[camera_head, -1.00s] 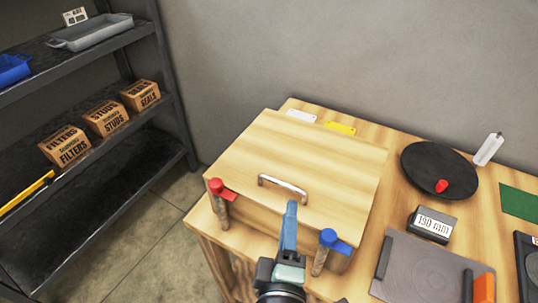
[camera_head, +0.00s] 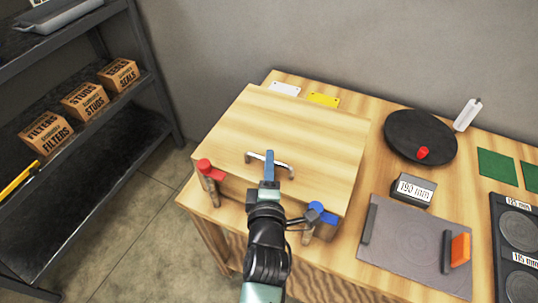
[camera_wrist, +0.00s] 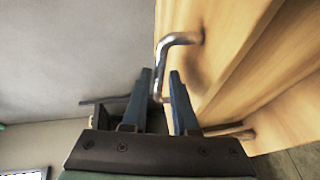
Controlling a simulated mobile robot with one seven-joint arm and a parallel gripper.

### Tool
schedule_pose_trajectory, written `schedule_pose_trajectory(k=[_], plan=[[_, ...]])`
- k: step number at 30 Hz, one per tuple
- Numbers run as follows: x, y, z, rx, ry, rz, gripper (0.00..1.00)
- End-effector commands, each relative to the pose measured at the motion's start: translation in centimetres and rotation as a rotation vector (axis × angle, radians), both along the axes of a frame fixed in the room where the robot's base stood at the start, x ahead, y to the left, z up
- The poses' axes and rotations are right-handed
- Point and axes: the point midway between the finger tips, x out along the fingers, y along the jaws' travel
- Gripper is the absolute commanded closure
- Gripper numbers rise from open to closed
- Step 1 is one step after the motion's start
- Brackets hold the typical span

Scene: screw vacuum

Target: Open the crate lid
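The wooden crate stands on the workbench with its flat lid (camera_head: 290,128) down. A silver bar handle (camera_head: 285,167) sits near the lid's front edge, and it also shows in the wrist view (camera_wrist: 178,42). A red latch (camera_head: 206,168) is at the front left and a blue latch (camera_head: 322,213) at the front right. My gripper (camera_head: 269,160) is at the handle's middle. In the wrist view, my gripper (camera_wrist: 160,80) has its two blue fingers apart, with the handle bar between or just beyond the tips. I see no clear contact with the bar.
A black disc (camera_head: 420,125) with a red knob, a 190 mm block (camera_head: 411,191) and a grey plate (camera_head: 415,240) lie to the right. A shelf with boxes (camera_head: 84,101) stands at left. The wall rises behind the bench.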

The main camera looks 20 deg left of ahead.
Motion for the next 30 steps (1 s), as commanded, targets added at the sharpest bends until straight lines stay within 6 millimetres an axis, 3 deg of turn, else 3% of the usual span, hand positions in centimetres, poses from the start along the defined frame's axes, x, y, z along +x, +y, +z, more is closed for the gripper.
schedule_pose_trajectory(k=[6, 15, 21, 30], plan=[[1.3, 0.5, -0.2, -0.001, 0.0, 0.0, 0.73], [1.5, 0.5, -0.3, -0.001, -0.001, 0.0, 0.73], [1.5, 0.5, -0.3, -0.001, -0.001, 0.0, 1.0], [1.4, 0.6, -0.3, 0.0, 0.0, 0.0, 1.0]])
